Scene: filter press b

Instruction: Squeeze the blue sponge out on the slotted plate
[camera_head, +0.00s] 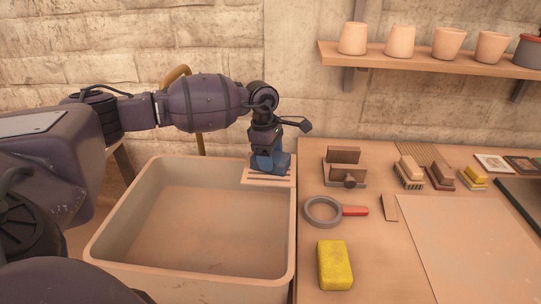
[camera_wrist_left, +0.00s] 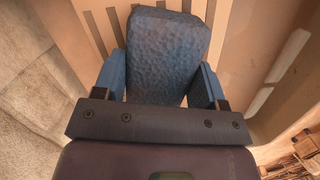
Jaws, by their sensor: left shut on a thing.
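The blue sponge (camera_wrist_left: 165,50) is between the two blue fingers of my left gripper (camera_wrist_left: 160,85) in the left wrist view, with a finger against each side. In the head view the left gripper (camera_head: 268,160) points down at the far right corner of the basin, and the sponge (camera_head: 283,162) shows partly there. The slotted plate (camera_head: 266,180) lies under it across the basin's corner. Its slots (camera_wrist_left: 95,30) show behind the sponge in the left wrist view. Whether the sponge touches the plate is hard to tell. My right gripper is not in view.
The large basin (camera_head: 292,235) looks empty inside. On the table to its right are a yellow sponge (camera_head: 335,265), a grey ring with a red handle (camera_head: 323,211), a small press-like holder (camera_head: 344,168) and several brushes (camera_head: 409,172). A shelf (camera_head: 420,62) with pots is on the wall.

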